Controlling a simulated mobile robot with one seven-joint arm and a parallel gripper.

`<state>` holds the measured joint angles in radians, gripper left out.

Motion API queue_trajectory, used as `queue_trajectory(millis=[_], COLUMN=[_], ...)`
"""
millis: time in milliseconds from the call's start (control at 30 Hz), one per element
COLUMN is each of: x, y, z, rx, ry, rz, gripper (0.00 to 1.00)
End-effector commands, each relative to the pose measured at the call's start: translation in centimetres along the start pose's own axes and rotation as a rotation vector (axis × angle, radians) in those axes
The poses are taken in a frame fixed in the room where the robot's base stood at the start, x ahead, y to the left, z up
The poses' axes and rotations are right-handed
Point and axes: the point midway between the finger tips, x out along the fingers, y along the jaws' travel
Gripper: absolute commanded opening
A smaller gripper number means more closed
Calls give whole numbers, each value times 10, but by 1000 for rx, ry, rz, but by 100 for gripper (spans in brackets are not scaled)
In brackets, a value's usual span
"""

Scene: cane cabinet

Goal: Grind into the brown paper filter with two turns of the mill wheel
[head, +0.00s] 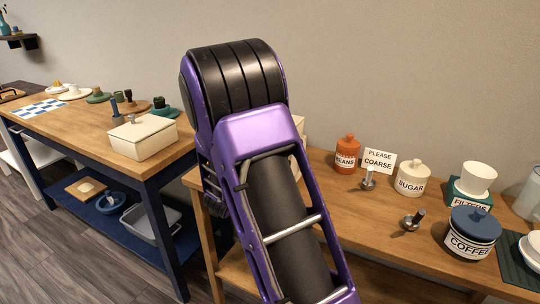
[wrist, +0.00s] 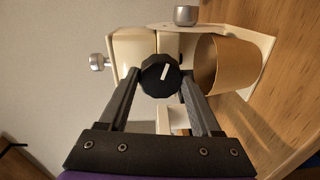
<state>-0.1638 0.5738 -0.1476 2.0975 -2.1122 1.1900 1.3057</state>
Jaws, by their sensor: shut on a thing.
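In the wrist view my gripper (wrist: 159,84) is shut on the mill wheel (wrist: 151,76), a black scalloped knob. Its white line leans slightly right of vertical. The wheel sits on the front of the cream mill (wrist: 133,51). The brown paper filter (wrist: 228,68), open at its near end, is right of the wheel in the picture, beside a cream plate of the mill. Any grounds inside cannot be made out. In the head view my purple and black arm hides the gripper, wheel and filter; only a cream sliver, likely the mill (head: 299,125), shows behind it.
On the right wooden table (head: 330,193) stand an orange beans jar (head: 346,154), a "PLEASE COARSE" card (head: 379,161), a sugar jar (head: 412,178), a filters box (head: 467,188) with a white cup, a coffee jar (head: 472,235) and small metal tools. A cream box (head: 143,137) sits on the left table.

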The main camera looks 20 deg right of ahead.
Motion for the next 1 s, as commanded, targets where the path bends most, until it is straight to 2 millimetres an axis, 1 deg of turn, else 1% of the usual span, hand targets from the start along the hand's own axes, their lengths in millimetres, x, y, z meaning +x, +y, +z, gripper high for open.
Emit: queue_trajectory(millis=[200,567,600,733,767,1000], x=[0,0,0,0,0,0], y=[-1,-1,-1,-1,-1,0], z=[0,0,0,0,0,0], rx=[30,32,32,32,32,32], ry=[1,1,1,1,1,1], rz=[-1,-1,-1,-1,-1,0], gripper=[9,9,68,92,95,95])
